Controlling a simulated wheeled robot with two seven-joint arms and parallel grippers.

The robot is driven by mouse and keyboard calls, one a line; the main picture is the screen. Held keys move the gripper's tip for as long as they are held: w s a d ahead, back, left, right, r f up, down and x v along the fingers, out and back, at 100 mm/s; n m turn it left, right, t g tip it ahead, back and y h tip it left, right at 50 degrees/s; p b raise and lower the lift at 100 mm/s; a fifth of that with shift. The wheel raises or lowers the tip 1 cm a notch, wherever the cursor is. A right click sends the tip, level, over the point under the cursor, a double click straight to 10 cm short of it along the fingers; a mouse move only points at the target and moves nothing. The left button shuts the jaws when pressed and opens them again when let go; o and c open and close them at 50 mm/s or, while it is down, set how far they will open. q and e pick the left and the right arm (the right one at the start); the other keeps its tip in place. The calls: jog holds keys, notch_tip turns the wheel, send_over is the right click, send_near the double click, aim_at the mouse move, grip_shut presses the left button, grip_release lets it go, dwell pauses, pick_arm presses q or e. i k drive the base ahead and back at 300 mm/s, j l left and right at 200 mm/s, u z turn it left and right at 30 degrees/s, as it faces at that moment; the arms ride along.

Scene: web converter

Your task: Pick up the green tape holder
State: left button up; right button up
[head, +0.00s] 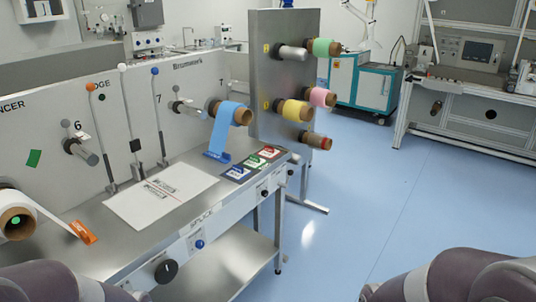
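A green roll (323,47) sits on an upper peg of the upright metal rack (284,20), with its brown core facing right. A green card (252,161) lies between a blue and a red card on the metal bench. I cannot tell which of these is the green tape holder. Parts of my arms show at the bottom left and bottom right edges. Neither of my grippers is in view, and nothing of mine touches these things.
The metal bench (95,254) carries a white printed sheet (161,195), an orange piece (83,232) and upright levers. A blue roll (228,114) hangs a strip over it. Yellow and pink rolls are on the rack. The blue floor (370,190) at the right is clear.

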aim_at(256, 162)
jog(key=i+l, duration=0.15)
jog(key=i, duration=0.3)
jog(key=i+l, duration=0.15)
jog(key=i, duration=0.25)
jog(key=i+l, duration=0.2)
jog(key=i, duration=0.25)
